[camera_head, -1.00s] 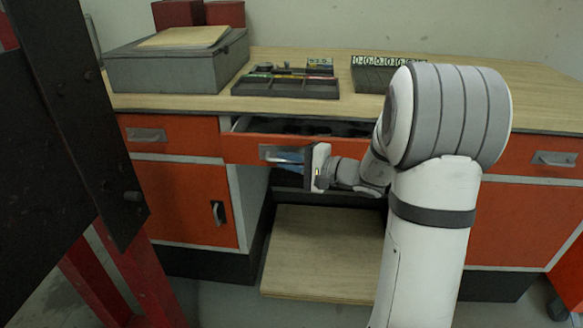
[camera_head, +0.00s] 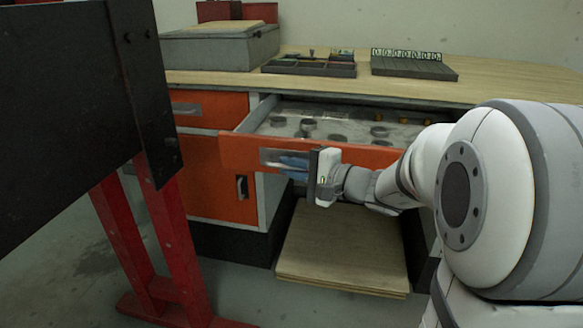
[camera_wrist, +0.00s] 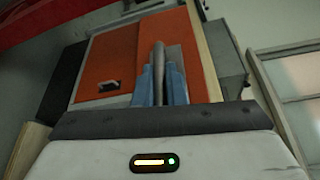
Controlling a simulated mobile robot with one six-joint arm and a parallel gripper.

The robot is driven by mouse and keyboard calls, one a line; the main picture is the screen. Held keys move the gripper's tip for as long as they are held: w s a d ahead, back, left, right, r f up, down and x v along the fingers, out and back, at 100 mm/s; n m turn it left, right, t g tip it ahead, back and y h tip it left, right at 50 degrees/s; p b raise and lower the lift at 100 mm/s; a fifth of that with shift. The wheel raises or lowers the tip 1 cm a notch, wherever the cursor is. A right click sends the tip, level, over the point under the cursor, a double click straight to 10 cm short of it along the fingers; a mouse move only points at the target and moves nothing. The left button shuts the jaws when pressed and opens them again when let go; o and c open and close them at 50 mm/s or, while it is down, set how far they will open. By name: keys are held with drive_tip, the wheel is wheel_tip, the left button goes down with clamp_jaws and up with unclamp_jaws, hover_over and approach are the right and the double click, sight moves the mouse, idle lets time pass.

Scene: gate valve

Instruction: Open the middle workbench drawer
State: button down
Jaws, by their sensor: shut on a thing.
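The middle workbench drawer (camera_head: 330,156) has an orange front and stands well out from the bench in the head view. Several small round dark parts and a few yellow ones lie inside it. My gripper (camera_head: 288,162) is at the left part of the drawer front, with its blue fingers shut on the metal drawer handle (camera_head: 270,155). In the wrist view the blue fingers of my gripper (camera_wrist: 160,88) close on both sides of the grey handle bar (camera_wrist: 160,62). My fingers and wrist hide part of the handle in the head view.
The wooden workbench top (camera_head: 510,80) carries a grey box (camera_head: 220,50), a dark parts tray (camera_head: 310,67) and a slotted rack (camera_head: 412,68). A red and black frame (camera_head: 130,240) stands close at the left. A low wooden board (camera_head: 340,245) lies under the drawer.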

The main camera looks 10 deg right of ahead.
drive_tip(key=shift+s+a, duration=0.2)
drive_tip(key=shift+s, duration=0.05)
drive_tip(key=c, duration=1.5)
unclamp_jaws()
drive_tip(key=shift+s+d+r, duration=0.1)
drive_tip(key=shift+s+d, duration=0.05)
drive_tip(key=shift+d, duration=0.1)
drive_tip(key=p+v, duration=0.1)
drive_tip(key=v, duration=0.6)
drive_tip(key=shift+s+d+p, duration=0.1)
drive_tip(key=shift+p, duration=0.25)
